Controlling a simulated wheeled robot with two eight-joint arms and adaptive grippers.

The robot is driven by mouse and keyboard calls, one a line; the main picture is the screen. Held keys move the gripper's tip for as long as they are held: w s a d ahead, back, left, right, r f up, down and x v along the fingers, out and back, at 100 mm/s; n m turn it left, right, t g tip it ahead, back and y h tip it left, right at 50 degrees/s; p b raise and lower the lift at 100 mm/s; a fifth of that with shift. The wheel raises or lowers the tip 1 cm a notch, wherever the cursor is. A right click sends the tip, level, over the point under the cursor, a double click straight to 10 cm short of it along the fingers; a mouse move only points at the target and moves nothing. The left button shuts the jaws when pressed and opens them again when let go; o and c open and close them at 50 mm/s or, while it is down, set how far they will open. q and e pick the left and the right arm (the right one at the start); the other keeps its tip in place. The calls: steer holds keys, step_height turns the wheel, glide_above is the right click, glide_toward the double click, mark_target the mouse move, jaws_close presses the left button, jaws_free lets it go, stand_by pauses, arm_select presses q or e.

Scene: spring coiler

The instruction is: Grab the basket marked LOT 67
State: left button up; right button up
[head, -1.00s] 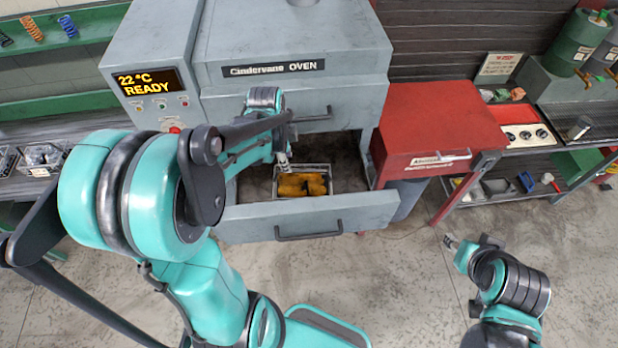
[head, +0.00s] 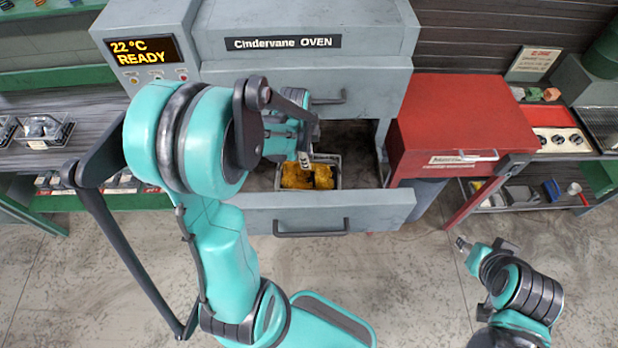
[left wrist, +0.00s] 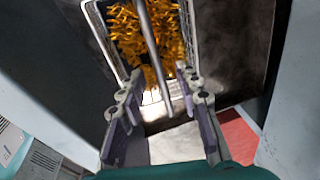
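A wire basket (head: 338,178) of orange-gold springs sits in the open oven drawer (head: 355,208). No lot marking on it is readable. My left gripper (head: 304,160) is over the drawer at the basket's far edge in the head view. In the left wrist view the left gripper (left wrist: 160,92) is open, its fingers spread apart. A thin metal bar (left wrist: 152,50), seemingly the basket's handle, runs between the fingers; I cannot tell whether they touch it. The basket's wire side (left wrist: 188,35) shows beyond the fingertips. My right gripper (head: 463,244) is low over the floor, too small to judge.
The oven (head: 300,75) reads 22 °C, READY. A red cabinet (head: 455,120) stands right of the drawer. Another wire basket (head: 42,130) of grey parts is on the left bench, with more baskets (head: 120,182) on the shelf below. Floor before the drawer is clear.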

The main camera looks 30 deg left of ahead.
mark_target(309, 171)
arm_select(q)
steer(key=f, duration=0.3)
steer(key=shift+w+d, duration=0.2)
steer(key=shift+w, duration=0.15)
jaws_close()
steer(key=shift+r, duration=0.1)
